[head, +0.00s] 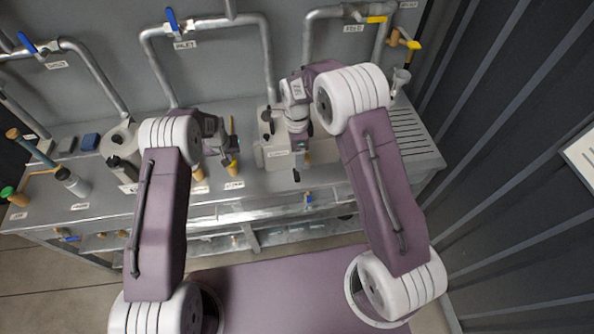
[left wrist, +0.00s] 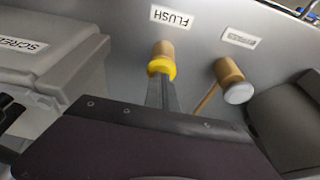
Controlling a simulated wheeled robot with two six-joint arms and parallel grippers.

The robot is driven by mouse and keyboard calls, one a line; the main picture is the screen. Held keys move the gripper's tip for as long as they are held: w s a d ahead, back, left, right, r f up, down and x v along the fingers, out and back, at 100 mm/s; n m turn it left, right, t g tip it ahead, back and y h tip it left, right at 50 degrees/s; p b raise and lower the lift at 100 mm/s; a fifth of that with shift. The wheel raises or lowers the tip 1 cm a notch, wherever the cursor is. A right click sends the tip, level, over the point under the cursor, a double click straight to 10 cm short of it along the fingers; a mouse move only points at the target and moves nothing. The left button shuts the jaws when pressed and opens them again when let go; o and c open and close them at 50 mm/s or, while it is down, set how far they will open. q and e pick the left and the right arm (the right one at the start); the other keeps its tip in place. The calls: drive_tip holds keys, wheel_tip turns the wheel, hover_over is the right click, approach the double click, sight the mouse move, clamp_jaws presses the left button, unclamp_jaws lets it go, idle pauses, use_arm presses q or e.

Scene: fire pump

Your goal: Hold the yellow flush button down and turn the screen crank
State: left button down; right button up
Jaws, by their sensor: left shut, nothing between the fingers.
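The yellow flush button (left wrist: 162,66) has a yellow collar on a tan post, below the FLUSH label (left wrist: 170,17). The grey screen housing (head: 273,155) stands to the right of the button. The screen crank cannot be clearly told from the dark parts there. My right gripper (head: 299,160) is over the housing, its fingers too small and partly hidden to read.
A tan post with a grey cap (left wrist: 238,92) stands close to the button. Pipes with blue-handled valves (head: 172,20) run along the back wall. A grey canister (head: 120,140) stands left of my left arm. A slotted drain (head: 410,130) lies at the bench's right end.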

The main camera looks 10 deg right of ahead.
sight(297, 174)
wheel_tip(297, 174, down, 11)
drive_tip(key=shift+r, duration=0.2)
drive_tip(key=shift+c, duration=0.3)
drive_tip(key=c, duration=1.1)
use_arm(q)
drive_tip(key=shift+w, duration=0.1)
use_arm(e)
drive_tip(key=shift+s, duration=0.15)
drive_tip(key=shift+c, duration=0.2)
drive_tip(key=shift+d, duration=0.1)
